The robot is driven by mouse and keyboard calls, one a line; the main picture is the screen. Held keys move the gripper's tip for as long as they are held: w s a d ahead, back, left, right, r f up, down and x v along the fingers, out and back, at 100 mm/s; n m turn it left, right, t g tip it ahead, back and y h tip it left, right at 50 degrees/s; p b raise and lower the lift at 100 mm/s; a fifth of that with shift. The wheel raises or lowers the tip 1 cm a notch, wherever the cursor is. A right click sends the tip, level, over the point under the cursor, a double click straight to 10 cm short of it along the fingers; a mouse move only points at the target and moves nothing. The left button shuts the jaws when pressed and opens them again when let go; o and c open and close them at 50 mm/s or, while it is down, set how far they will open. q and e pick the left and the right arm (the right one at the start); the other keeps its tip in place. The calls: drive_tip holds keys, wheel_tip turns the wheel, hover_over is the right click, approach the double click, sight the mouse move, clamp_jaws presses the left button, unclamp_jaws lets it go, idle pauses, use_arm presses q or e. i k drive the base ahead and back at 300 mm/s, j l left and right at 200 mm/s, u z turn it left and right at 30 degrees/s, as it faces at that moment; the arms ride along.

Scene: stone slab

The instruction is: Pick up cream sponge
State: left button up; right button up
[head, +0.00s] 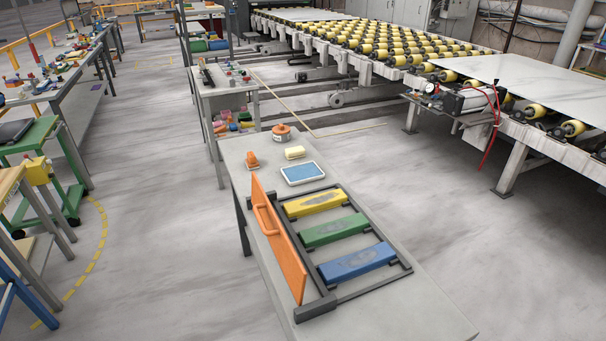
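Nothing covers the sponge. Neither of my grippers is in the head view.
A dark rack (330,303) with yellow (314,204), green (334,230) and blue (357,262) blocks fills the bench middle, with an upright orange panel (277,240) on its left. A roller conveyor (535,110) stands right. Floor beside the bench is clear.

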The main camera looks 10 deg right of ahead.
sight(295, 153)
drive_tip(key=k, duration=0.6)
drive_tip(key=j+u, duration=0.2)
drive_tip(key=u, duration=1)
drive_tip(key=i+j, duration=0.1)
drive_tip(key=i, duration=0.4)
drive_tip(key=i+j, duration=0.1)
drive_tip(key=i, duration=0.4)
drive_tip(key=i+j+z, duration=0.1)
drive_tip(key=i, duration=0.4)
drive_tip(key=i+z, duration=0.35)
drive_tip(key=i, duration=0.35)
drive_tip(key=i+z, duration=0.35)
drive_tip(key=i, duration=0.4)
drive_tip(key=i+u, duration=0.15)
drive_tip(key=i, duration=1.45)
drive_tip(key=i+z, duration=0.4)
drive_tip(key=i, duration=0.25)
drive_tip(key=i+j+z, duration=0.25)
drive_tip(key=i+z, duration=0.2)
drive_tip(key=i, duration=0.2)
drive_tip(key=l+z, duration=0.1)
drive_tip(key=z, duration=1.6)
drive_tip(key=i+j, duration=0.05)
